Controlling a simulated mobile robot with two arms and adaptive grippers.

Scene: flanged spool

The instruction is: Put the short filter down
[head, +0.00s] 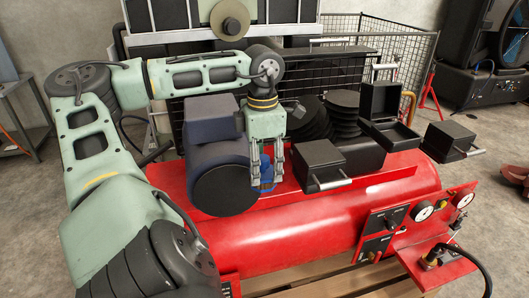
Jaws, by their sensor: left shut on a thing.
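My left gripper (267,176) points straight down over the red surface at the middle of the head view. It is shut on a small blue thing, which I take to be the short filter (266,170). Only part of the filter shows between and behind the fingers. It is low, close to the red top, but I cannot tell whether it touches it. A dark blue cylinder with a black round face (225,190) lies just left of the fingers. My right gripper is not in view.
A black box with a bright handle (319,164) stands just right of the gripper. Black ribbed stacks (345,112) and an open black box (385,112) stand behind it. A dark blue block (211,118) is at the left. The red tank (290,230) curves down in front, with gauges at right.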

